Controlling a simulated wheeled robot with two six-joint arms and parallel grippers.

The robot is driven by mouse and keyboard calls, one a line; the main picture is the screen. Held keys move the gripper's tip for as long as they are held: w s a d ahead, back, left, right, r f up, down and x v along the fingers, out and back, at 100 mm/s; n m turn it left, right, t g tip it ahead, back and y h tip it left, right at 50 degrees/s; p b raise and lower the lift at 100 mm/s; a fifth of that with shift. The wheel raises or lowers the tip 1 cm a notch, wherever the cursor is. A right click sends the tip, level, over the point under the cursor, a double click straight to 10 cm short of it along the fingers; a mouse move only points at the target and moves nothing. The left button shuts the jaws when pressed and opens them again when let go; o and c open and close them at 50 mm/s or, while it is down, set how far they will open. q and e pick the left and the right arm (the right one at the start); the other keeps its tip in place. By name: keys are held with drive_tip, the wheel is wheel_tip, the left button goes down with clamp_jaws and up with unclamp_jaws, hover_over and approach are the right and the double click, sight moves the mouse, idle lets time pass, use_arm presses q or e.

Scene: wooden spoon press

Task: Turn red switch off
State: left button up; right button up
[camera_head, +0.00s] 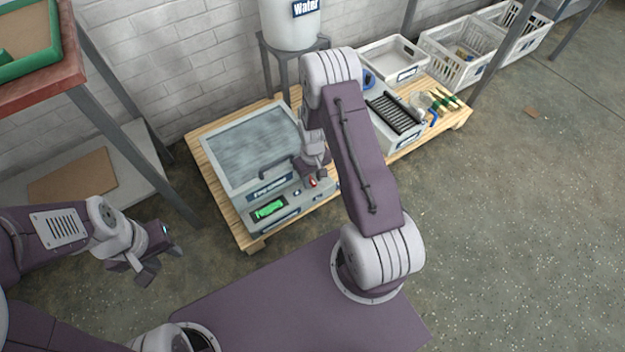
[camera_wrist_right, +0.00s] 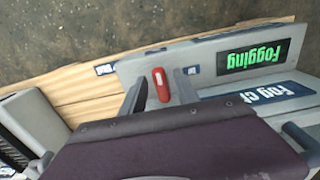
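The red switch (camera_wrist_right: 160,85) is on the front panel of the grey fogging machine (camera_wrist_right: 205,62), and in the head view the red switch (camera_head: 312,182) shows just below my right gripper (camera_head: 318,170). In the right wrist view the two fingers of my right gripper (camera_wrist_right: 160,92) stand apart, one on each side of the switch; I cannot tell whether they touch it. A green lit display (camera_head: 268,209) on the panel reads "Fogging" in the wrist view (camera_wrist_right: 252,60). My left gripper (camera_head: 160,262) is open and empty, away from the machine.
The machine stands on a wooden pallet (camera_head: 245,236). A white water tank (camera_head: 290,25) on a stand is behind it. A black-ribbed tray (camera_head: 394,112), tools and white crates (camera_head: 462,50) lie to the right. A shelf (camera_head: 90,180) stands at left. Floor at right is mostly clear.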

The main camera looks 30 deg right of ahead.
clamp_jaws()
drive_tip(key=shift+r+m+p, duration=0.2)
drive_tip(key=shift+m+p, duration=0.4)
drive_tip(key=shift+p, duration=0.2)
drive_tip(key=shift+a+m+p, duration=0.2)
drive_tip(key=shift+m+p, duration=0.9)
drive_tip(key=m+p, duration=0.2)
drive_tip(key=shift+a+m, duration=0.1)
drive_tip(key=shift+m, duration=0.2)
drive_tip(key=shift+f+m+p, duration=0.15)
drive_tip(key=shift+m+p, duration=0.2)
drive_tip(key=shift+m, duration=0.55)
drive_tip(key=shift+o, duration=1.2)
unclamp_jaws()
drive_tip(key=shift+w, duration=0.1)
